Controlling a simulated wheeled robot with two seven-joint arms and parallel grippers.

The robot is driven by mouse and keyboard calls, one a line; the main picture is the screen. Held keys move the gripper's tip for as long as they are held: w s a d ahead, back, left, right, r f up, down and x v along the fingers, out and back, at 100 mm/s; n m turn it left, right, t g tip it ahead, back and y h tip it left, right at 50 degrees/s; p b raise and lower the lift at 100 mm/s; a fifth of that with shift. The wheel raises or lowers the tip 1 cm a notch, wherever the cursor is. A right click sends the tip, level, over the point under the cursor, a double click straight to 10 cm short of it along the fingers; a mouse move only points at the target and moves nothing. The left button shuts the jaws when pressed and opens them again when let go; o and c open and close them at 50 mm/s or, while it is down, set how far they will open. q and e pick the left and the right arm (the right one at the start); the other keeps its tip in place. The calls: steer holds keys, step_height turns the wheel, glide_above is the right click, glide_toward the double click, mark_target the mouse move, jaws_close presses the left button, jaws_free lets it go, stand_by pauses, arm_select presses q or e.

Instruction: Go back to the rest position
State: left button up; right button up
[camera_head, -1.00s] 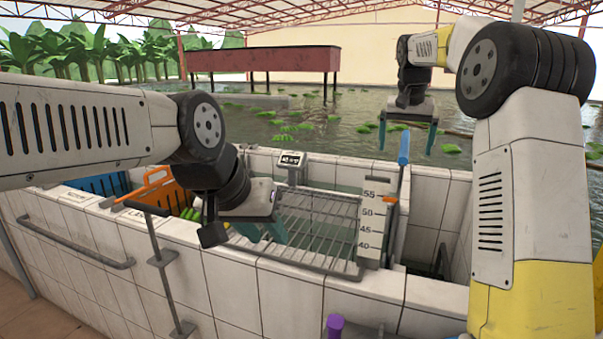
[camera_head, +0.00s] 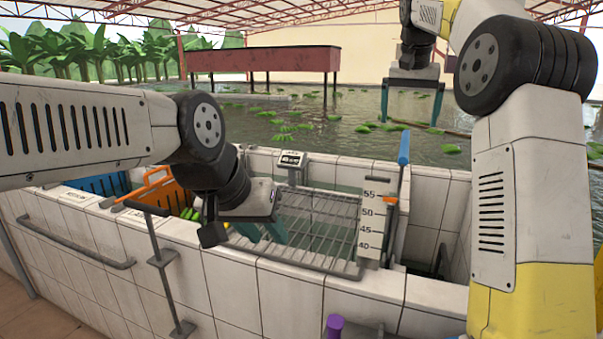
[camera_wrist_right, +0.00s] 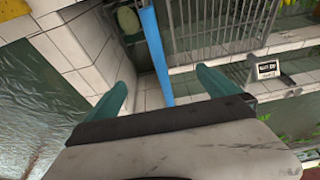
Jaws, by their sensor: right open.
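My right gripper (camera_head: 410,112) hangs at upper right with its two teal fingers pointing down, spread apart and empty. Behind it in the picture is the pond water. In the right wrist view its fingers (camera_wrist_right: 165,90) stand either side of a blue rod (camera_wrist_right: 156,48), which lies beyond them; I see nothing held. My left gripper (camera_head: 262,232) is in front of the wire rack (camera_head: 315,225), fingers pointing down and apart, with nothing visible between them. The left wrist is folded over the tiled wall.
The tiled trough wall (camera_head: 235,285) runs across the front. An orange crate (camera_head: 160,190), a blue crate (camera_head: 97,185), a small display (camera_head: 291,159), a depth scale (camera_head: 371,222) and a blue-topped post (camera_head: 404,147) stand along it. Green clumps float on the pond (camera_head: 330,120).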

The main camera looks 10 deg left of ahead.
steer(key=shift+s, duration=0.1)
steer(key=s+d+y, duration=0.1)
steer(key=s+d, duration=0.1)
steer(key=s, duration=0.7)
steer(key=s+f+n+t+y, duration=0.1)
steer(key=s+f, duration=0.6)
steer(key=s, duration=0.5)
steer(key=s+a+f+n+t+y, duration=0.1)
steer(key=s+f, duration=0.7)
steer(key=s, duration=0.5)
steer(key=shift+s+a+n+t, duration=0.2)
steer(key=shift+a+n+t, duration=0.05)
steer(key=shift+n+t, duration=0.15)
